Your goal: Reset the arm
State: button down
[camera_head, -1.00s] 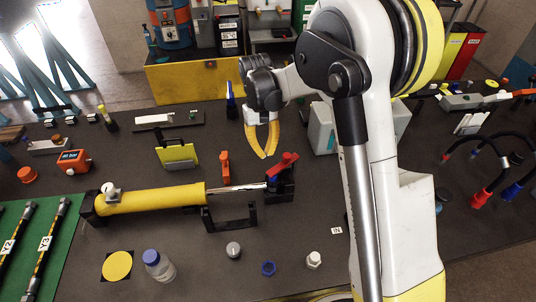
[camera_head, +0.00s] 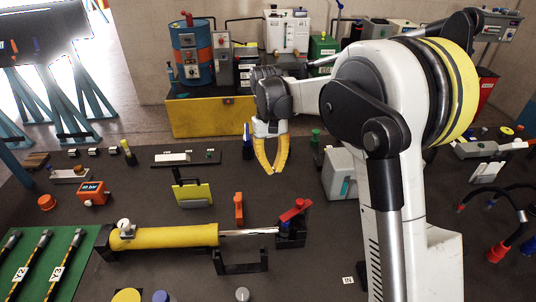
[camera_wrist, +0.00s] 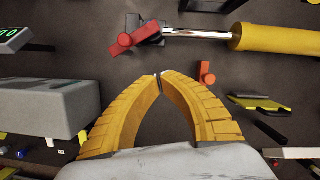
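My arm (camera_head: 400,230) stands at the right of the head view, bent over the dark table. My gripper (camera_head: 270,172) hangs above the table with its yellow fingers pointing down. In the wrist view the fingertips (camera_wrist: 158,76) meet or nearly meet, with nothing visible between them. The gripper appears clear of the table items. Below it in the head view are a small orange part (camera_head: 238,208) and a yellow hydraulic cylinder (camera_head: 170,237) with a red lever (camera_head: 296,209) at its rod end.
A grey box (camera_head: 341,173) stands right of the gripper; it is large at left in the wrist view (camera_wrist: 45,106). A yellow plate stand (camera_head: 192,195) is to the left. Behind are a blue and orange barrel (camera_head: 192,53) and a yellow bin (camera_head: 212,117). Hoses (camera_head: 505,225) lie right.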

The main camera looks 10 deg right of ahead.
jog(key=s+d+r+m+t+b, duration=0.1)
jog(key=s+d+r+t+b, duration=0.15)
jog(key=s, duration=0.55)
jog(key=s+d+r+t+b, duration=0.2)
jog(key=s+d+r+t, duration=0.15)
jog(key=s, duration=0.45)
jog(key=s+f+t+b, duration=0.2)
jog(key=s+f+t, duration=0.1)
jog(key=s+f, duration=0.2)
jog(key=shift+s+d+m+t, duration=0.3)
jog(key=shift+s+d+t, duration=0.1)
jog(key=shift+s, duration=0.4)
